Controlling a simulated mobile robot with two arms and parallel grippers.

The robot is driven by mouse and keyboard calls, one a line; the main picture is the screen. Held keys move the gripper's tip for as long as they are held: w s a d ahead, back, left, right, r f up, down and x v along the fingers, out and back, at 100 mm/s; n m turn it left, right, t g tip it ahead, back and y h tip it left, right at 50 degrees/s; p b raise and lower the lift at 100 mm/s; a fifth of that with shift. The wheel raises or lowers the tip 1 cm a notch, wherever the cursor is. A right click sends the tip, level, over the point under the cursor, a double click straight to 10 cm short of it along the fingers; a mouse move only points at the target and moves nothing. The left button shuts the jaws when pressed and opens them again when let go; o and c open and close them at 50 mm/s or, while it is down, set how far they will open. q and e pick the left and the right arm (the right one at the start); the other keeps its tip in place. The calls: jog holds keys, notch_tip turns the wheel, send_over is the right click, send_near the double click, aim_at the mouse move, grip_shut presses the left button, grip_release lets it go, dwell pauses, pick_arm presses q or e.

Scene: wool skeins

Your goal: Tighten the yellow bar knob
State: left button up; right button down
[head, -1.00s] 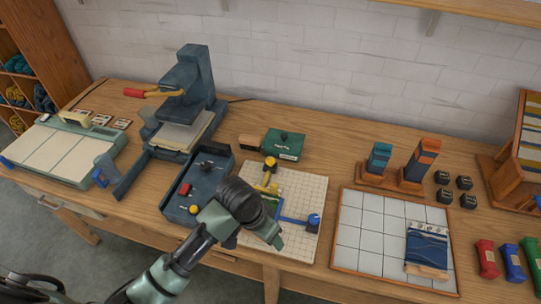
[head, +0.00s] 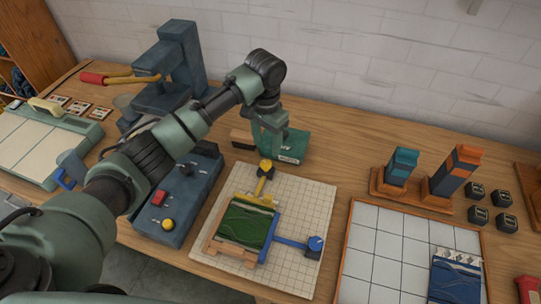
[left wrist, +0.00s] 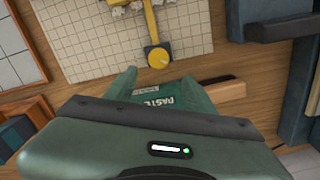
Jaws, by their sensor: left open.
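The yellow bar knob (head: 265,165) is round and stands at the far end of the yellow bar (head: 254,199) on the pale grid board (head: 308,200). The knob also shows in the left wrist view (left wrist: 158,57), just beyond my fingertips. My left gripper (head: 270,151) is open and empty, pointing down behind the knob, in front of the green paste box (head: 293,146). In the left wrist view its two fingers (left wrist: 157,82) stand apart, with the knob ahead of the gap and not between them. My right gripper is not in view.
A green patterned piece (head: 243,226) lies on the board, beside a blue bar with a blue knob (head: 315,243). A dark control box (head: 180,195) stands left of the board. A white-tiled tray (head: 385,245) lies to the right. A wooden-backed brush (head: 242,138) lies near the gripper.

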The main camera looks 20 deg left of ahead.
aim_at(266, 163)
pick_arm(q)
jog(key=f, duration=0.2)
jog(key=s+f+p, duration=0.1)
jog(key=f, duration=0.1)
jog(key=shift+s, duration=0.2)
jog(key=shift+w+f, duration=0.25)
jog(key=shift+f, duration=1.3)
grip_shut()
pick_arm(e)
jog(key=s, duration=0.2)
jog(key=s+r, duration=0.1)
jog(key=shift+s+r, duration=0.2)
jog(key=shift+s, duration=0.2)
